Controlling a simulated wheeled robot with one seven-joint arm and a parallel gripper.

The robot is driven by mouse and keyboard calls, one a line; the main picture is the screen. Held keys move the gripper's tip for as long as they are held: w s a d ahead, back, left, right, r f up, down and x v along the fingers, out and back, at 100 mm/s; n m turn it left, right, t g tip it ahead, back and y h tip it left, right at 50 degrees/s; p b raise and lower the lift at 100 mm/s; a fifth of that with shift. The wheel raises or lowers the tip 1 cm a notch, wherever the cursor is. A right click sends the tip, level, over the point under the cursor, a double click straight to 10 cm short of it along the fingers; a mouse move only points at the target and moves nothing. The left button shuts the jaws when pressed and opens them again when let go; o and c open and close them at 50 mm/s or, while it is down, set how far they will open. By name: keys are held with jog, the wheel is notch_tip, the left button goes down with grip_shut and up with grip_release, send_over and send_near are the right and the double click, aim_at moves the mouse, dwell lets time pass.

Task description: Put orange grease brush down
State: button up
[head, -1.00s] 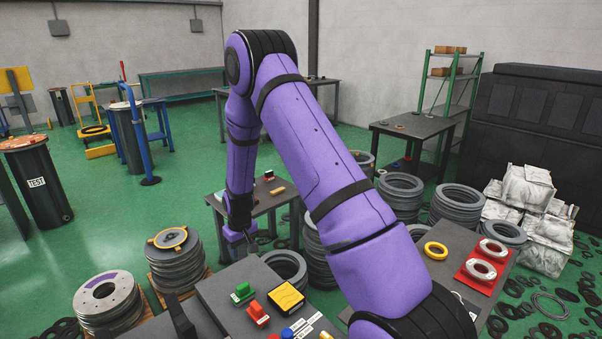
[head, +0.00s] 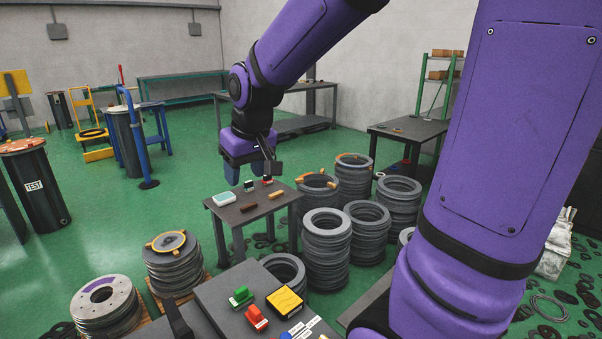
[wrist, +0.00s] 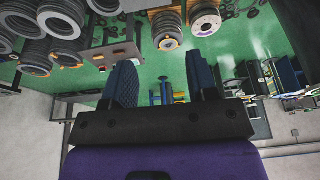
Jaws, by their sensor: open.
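My gripper (head: 253,172) is above the small grey table (head: 226,225), with its fingers spread. In the wrist view, my gripper (wrist: 161,82) holds nothing between its two dark blue fingers. A small orange piece (head: 276,194) lies on the right part of the table top, apart from the fingers. It may be the orange grease brush, but it is too small to be sure. A brown-red piece (head: 249,207) lies to its left.
A white box (head: 224,198), a green piece (head: 249,185) and a red piece (head: 267,180) share the small table. Stacks of grey rings (head: 326,240) stand close on its right. A nearer bench holds a green block (head: 241,297) and a red block (head: 256,318).

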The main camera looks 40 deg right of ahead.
jog(key=s+r, duration=0.3)
jog(key=s, duration=0.6)
jog(key=s+a+r+t, duration=0.1)
jog(key=s+r, duration=0.1)
jog(key=s, duration=0.7)
jog(key=shift+a+r+t, duration=0.25)
jog(key=shift+r+t, duration=0.05)
jog(key=shift+r, duration=0.1)
